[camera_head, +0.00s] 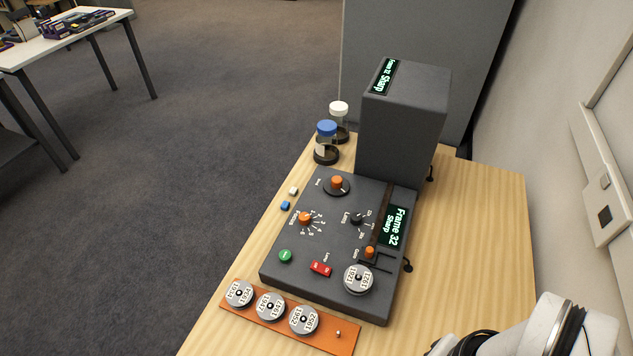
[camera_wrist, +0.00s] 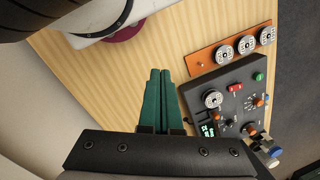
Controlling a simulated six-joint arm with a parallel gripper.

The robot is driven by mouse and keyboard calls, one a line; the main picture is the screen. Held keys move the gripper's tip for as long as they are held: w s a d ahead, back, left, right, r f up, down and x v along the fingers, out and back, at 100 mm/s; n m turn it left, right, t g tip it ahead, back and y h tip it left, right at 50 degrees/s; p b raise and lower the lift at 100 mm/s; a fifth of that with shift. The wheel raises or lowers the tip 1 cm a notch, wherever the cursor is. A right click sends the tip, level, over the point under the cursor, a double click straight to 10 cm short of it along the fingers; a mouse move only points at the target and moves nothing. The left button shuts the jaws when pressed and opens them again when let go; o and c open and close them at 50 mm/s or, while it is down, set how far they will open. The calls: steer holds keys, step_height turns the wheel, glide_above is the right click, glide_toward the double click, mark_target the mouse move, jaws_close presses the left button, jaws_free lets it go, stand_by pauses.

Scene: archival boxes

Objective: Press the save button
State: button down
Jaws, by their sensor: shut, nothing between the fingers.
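The dark grey control panel (camera_head: 300,215) lies on the wooden table and carries a round green button (camera_head: 286,256), the likely save button; its label is too small to read. The green button also shows in the wrist view (camera_wrist: 258,77), at the upper right. Near it are a red rocker switch (camera_head: 320,268) and orange knobs (camera_head: 305,218). The head view does not show the fingers.
A tall grey housing (camera_head: 403,125) rises behind the panel. An orange tray (camera_head: 340,337) with several labelled reels lies in front. Bare wood (camera_head: 470,230) is free at the right.

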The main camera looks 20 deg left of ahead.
steer(key=w+n+t+h, duration=0.2)
steer(key=w+n+h, duration=0.3)
steer(key=w+n, duration=0.7)
steer(key=n+t+y, duration=0.4)
steer(key=n+t, duration=0.3)
steer(key=n, duration=1.5)
glide_above(282, 259)
step_height(282, 259, down, 5)
steer(key=shift+f, duration=0.15)
steer(key=shift+f, duration=4.4)
